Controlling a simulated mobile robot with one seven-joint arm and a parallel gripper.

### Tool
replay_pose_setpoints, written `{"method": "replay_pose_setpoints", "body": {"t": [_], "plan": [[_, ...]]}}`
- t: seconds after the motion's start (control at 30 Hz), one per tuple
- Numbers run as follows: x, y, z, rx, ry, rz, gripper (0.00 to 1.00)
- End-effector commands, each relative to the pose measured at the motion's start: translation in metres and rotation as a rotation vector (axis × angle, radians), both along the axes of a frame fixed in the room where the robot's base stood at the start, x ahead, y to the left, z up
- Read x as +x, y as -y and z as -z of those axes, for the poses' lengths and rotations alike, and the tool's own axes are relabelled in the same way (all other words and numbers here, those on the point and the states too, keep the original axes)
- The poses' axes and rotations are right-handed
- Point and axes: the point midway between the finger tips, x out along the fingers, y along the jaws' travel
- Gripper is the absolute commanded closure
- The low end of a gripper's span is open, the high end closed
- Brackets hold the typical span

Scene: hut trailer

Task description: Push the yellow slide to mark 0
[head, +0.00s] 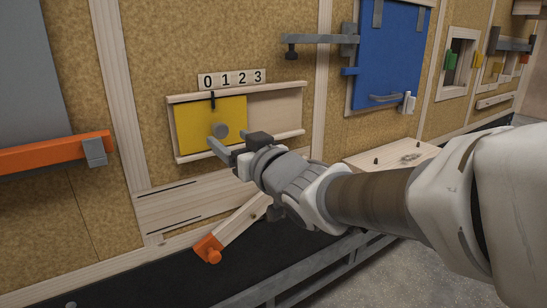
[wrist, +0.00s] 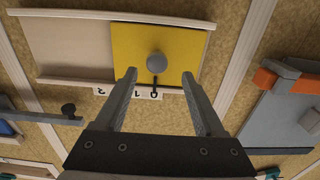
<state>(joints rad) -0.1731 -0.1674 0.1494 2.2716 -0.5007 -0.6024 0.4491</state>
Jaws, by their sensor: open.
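The yellow slide (head: 200,115) is a flat panel with a round grey knob (head: 220,130). It sits at the left end of its wooden frame (head: 290,135) in the head view. Its black pointer (head: 213,101) stands under mark 0 (head: 208,82), or very slightly to its right. The wrist view shows the slide (wrist: 190,50) upside down, with the knob (wrist: 156,63) lying between the finger lines. My gripper (head: 236,142) is open and empty at the panel's lower right. In the wrist view its fingertips (wrist: 159,76) appear either side of the knob; I cannot tell if they touch it.
A blue panel (head: 385,50) with a grey latch arm (head: 315,39) is to the right. An orange bar (head: 50,153) is to the left. A tilted wooden lever with an orange end (head: 209,248) hangs below. A wooden shelf (head: 400,154) juts out at right.

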Motion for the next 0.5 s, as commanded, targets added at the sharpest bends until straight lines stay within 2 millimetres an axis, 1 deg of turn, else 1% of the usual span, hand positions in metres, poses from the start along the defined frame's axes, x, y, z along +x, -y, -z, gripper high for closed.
{"method": "replay_pose_setpoints", "body": {"t": [0.03,0.1,0.5], "plan": [[-0.009,0.006,-0.002,0.0,0.001,0.001,0.29],[-0.02,0.014,-0.003,-0.001,0.002,0.001,0.29],[-0.081,0.054,-0.002,0.001,0.001,-0.001,0.29]]}}
